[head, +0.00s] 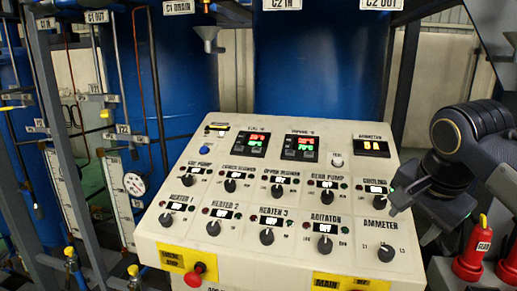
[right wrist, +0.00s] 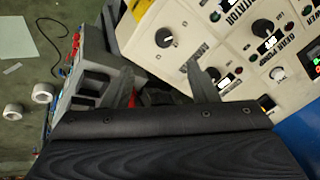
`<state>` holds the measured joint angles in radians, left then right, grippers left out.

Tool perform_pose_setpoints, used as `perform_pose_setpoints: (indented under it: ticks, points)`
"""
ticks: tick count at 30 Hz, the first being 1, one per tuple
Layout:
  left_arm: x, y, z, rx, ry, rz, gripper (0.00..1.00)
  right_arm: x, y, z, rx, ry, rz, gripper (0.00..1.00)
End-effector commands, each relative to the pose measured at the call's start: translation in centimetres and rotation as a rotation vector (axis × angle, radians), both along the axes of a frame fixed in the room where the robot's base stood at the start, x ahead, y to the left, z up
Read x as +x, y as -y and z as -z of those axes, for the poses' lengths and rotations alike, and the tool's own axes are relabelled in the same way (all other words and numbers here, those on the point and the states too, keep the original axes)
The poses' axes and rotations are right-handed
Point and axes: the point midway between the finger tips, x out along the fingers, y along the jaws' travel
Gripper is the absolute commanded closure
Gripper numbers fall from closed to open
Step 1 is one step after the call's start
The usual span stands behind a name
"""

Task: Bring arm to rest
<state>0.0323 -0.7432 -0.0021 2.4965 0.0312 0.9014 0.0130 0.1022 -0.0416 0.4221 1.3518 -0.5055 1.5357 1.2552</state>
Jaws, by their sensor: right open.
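My right arm comes in from the right edge in the head view. My right gripper (head: 402,197) is at the right edge of the control panel (head: 170,226), near the cooling knob and the ammeter knob (head: 387,252). I cannot tell in the head view whether it touches the panel. In the right wrist view the gripper's two fingers (right wrist: 155,60) stand apart with nothing held between them. The panel's knobs lie beyond them to the right. My left gripper is not in view.
Red conical objects (head: 470,260) stand to the right of the panel, below my right arm. Blue tanks (head: 310,75) and grey frame posts (head: 60,130) stand behind and left. The right wrist view shows green floor with white rolls (right wrist: 42,92).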

Motion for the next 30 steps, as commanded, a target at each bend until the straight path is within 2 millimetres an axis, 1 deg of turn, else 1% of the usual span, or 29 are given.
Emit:
perform_pose_setpoints:
  ticks: [8,11,14,17,20,23,24,27,30]
  points:
    - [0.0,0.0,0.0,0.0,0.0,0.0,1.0,-2.1,-0.5,2.1,-0.032,-0.009,-0.134,0.47]
    - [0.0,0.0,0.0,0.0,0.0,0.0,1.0,-3.2,-0.7,3.4,-0.045,-0.012,-0.202,0.47]
    - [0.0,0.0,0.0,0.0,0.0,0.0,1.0,-4.7,-0.9,5.1,-0.057,-0.015,-0.287,0.47]
    - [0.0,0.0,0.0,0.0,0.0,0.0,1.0,-6.6,-1.3,7.4,-0.063,-0.013,-0.387,0.47]
    - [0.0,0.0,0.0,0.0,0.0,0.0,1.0,-8.9,-1.8,10.3,-0.064,0.002,-0.5,0.47]
    - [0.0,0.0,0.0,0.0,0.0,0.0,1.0,-11.9,-2.7,14.1,-0.054,0.037,-0.632,0.47]
    - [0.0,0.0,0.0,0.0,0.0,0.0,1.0,-13.1,-3.2,15.7,-0.048,0.058,-0.686,0.47]
    - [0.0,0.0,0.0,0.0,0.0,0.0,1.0,-15.5,-4.5,19.2,-0.037,0.116,-0.792,0.47]
    - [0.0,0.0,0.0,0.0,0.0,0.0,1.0,-17.0,-5.6,21.5,-0.03,0.162,-0.857,0.47]
